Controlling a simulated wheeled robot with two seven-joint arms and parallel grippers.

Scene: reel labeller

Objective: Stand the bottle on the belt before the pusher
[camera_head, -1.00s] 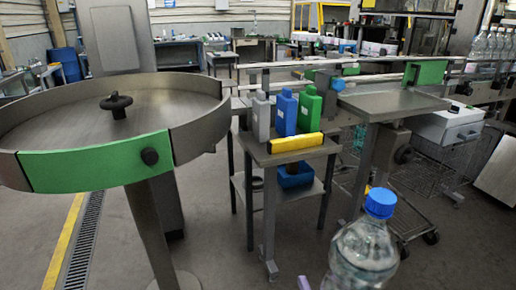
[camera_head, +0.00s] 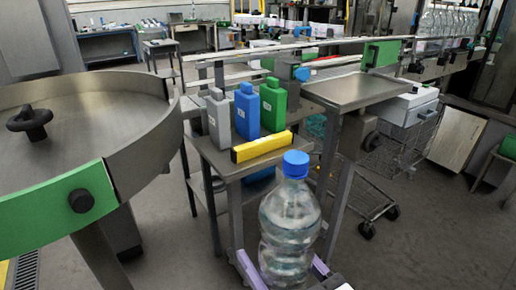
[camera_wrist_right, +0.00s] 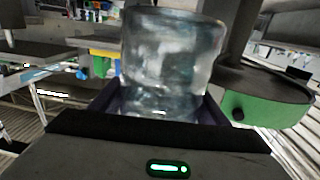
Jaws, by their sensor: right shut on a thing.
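A clear plastic bottle with a blue cap (camera_head: 289,215) stands about upright in front of me, low in the head view. My right gripper (camera_head: 284,272) is shut on its lower part, with a purple finger on each side. In the right wrist view the clear bottle (camera_wrist_right: 172,60) fills the space between the fingers. The belt (camera_head: 250,52) with its rails runs across behind the small table, apart from the bottle. A small block with a blue knob (camera_head: 302,74) sits at the belt's side; I cannot tell whether it is the pusher. My left gripper is out of view.
A small table (camera_head: 223,160) holds grey, blue and green jugs (camera_head: 247,110) and a yellow bar (camera_head: 261,147). A round turntable (camera_head: 75,125) with a green panel is at left. A bare metal plate (camera_head: 345,90) adjoins the belt. Several clear bottles (camera_head: 445,25) stand far right.

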